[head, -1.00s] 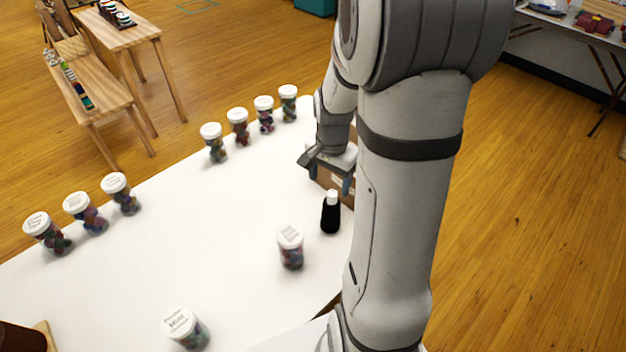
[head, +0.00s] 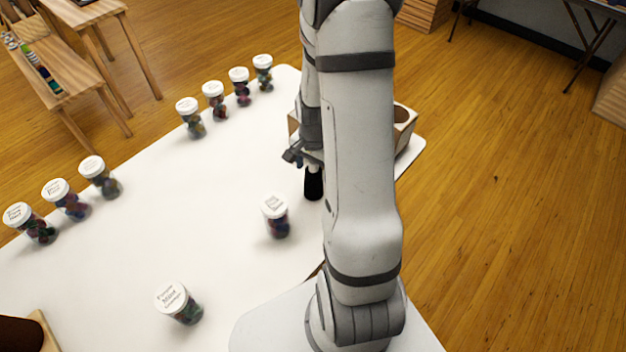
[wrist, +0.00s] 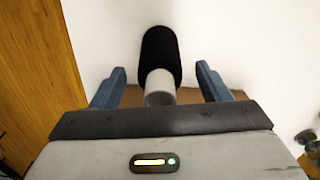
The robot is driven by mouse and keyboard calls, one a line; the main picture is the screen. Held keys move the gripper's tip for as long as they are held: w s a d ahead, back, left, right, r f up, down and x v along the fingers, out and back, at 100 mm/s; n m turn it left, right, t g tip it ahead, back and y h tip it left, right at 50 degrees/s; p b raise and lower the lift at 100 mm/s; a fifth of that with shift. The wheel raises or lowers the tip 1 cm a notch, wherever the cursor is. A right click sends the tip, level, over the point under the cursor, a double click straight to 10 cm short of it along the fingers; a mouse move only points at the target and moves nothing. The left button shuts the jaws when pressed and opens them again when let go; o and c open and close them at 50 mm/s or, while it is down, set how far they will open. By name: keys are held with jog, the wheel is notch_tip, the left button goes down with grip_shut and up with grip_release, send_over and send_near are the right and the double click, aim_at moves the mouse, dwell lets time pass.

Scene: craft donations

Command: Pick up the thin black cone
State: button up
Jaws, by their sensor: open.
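The thin black cone (head: 313,187) stands on the white table, its upper part hidden behind my gripper and arm in the head view. In the wrist view the black cone (wrist: 160,55) has a pale grey-white top (wrist: 160,88) that points toward my gripper. My gripper (wrist: 157,80) is open, with one blue finger on each side of the cone's pale top. I see gaps between the fingers and the top, so the fingers do not appear to touch it. In the head view my gripper (head: 305,160) is right at the cone's upper end.
A jar with a white lid (head: 276,215) stands left of the cone, and another (head: 178,302) nearer the front. More jars line the table's far edge (head: 213,98). A wooden box (head: 403,125) sits behind my arm. The white table's (head: 190,200) middle is clear.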

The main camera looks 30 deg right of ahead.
jog(key=c, duration=1.4)
jog(key=shift+o, duration=0.2)
jog(key=shift+r, duration=0.1)
